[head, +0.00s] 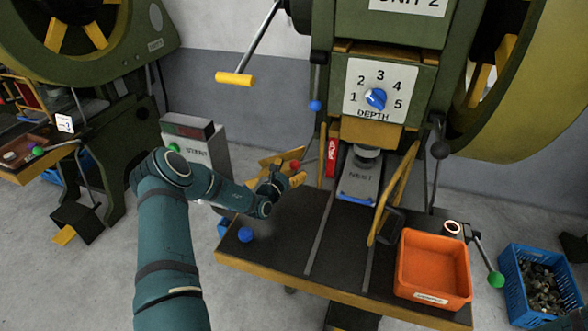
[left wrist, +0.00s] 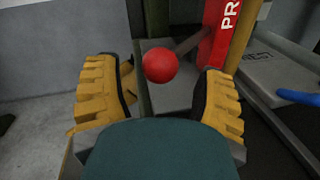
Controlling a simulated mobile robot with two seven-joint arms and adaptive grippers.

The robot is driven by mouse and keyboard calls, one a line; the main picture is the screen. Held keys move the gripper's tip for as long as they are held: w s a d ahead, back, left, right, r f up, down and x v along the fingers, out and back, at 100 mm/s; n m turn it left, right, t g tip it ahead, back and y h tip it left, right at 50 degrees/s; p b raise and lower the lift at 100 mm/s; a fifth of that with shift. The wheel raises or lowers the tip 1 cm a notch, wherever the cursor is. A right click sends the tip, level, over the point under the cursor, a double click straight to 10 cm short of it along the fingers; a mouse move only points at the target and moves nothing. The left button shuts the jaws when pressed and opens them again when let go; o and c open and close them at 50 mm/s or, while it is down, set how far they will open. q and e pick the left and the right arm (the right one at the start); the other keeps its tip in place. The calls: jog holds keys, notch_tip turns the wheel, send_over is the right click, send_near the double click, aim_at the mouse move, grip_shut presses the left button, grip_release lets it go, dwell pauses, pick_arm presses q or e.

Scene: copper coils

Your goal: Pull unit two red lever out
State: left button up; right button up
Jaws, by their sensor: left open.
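The red lever shows as a round red knob (head: 295,164) just left of the press nest on the machine labelled UNIT 2 (head: 408,3). In the left wrist view the red knob (left wrist: 160,66) is on a grey rod running back to the right. My left gripper (head: 284,172) is at the knob, its yellow fingers apart. In the left wrist view the open fingers (left wrist: 162,92) stand on either side of and nearer than the knob, with space between. No contact with the knob can be seen. My right gripper is out of view.
A red plate (head: 332,158) stands just right of the knob, by a yellow guard bar. The nest (head: 360,178) has a blue handle. An orange bin (head: 432,297) sits at right; a blue crate (head: 513,290) is on the floor.

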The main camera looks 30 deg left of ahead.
pick_arm(q)
jog(key=shift+w, duration=1.15)
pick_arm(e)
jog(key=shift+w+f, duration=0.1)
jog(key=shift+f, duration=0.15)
